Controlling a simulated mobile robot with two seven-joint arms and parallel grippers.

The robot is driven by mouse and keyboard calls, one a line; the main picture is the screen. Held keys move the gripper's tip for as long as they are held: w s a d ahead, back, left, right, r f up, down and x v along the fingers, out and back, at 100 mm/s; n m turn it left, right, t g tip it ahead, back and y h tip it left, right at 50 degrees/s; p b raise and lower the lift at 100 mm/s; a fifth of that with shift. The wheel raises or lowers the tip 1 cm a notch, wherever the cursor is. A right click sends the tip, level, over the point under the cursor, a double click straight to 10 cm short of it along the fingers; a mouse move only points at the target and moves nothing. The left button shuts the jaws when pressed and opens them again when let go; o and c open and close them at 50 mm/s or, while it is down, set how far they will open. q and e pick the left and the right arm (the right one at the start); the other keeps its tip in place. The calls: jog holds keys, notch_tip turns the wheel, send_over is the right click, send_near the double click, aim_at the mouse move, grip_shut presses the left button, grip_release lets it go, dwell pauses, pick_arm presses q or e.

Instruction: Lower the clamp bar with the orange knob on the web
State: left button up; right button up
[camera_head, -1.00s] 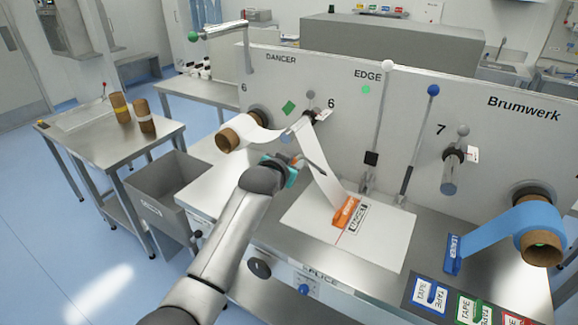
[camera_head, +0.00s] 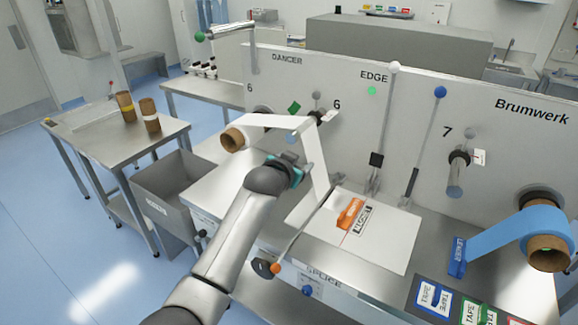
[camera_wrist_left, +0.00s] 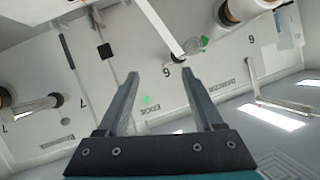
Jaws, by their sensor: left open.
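The clamp bar (camera_head: 298,238) is a thin rod slanting down toward the front of the table. Its orange knob (camera_head: 275,268) is at the low front end, near the table edge. The bar's back end lies by the lower part of the white web (camera_head: 319,172); I cannot tell whether it presses on it. My left gripper (camera_head: 303,160) is beside the hanging web, above and apart from the knob. Its fingers (camera_wrist_left: 160,76) are apart with nothing between them. My right gripper is out of view.
Upright levers with a white knob (camera_head: 394,67) and a blue knob (camera_head: 440,92) stand against the panel (camera_head: 330,75). A blue web roll (camera_head: 546,252) is at the right. Tape cards (camera_head: 432,297) lie at the front right. A grey bin (camera_head: 165,196) stands at the left.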

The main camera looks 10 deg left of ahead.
pick_arm(q)
jog(key=v, duration=1.5)
dwell(0.3)
jog(key=s+a+f+g+b, duration=0.15)
jog(key=s+f+b, duration=0.25)
jog(key=f, duration=1.1)
jog(key=s+f+n+g+y+b, duration=0.1)
jog(key=s+f+g+b, duration=0.2)
jog(key=f, duration=1.3)
jog(key=s+a+f+g+b, duration=0.15)
jog(key=s+f+b, duration=0.25)
jog(key=f, duration=1.1)
jog(key=s+a+f+g+b, duration=0.1)
jog(key=s+f+g+b, duration=0.35)
jog(key=s+f, duration=1.35)
jog(key=s+a+f+g+b, duration=0.1)
jog(key=s+f+b, duration=0.1)
jog(key=s+f, duration=0.3)
jog(key=s+f+n+g+b, duration=0.1)
jog(key=s+f, duration=0.4)
jog(key=s, duration=0.8)
jog(key=shift+a+y+b, duration=0.4)
jog(key=shift+w, duration=0.1)
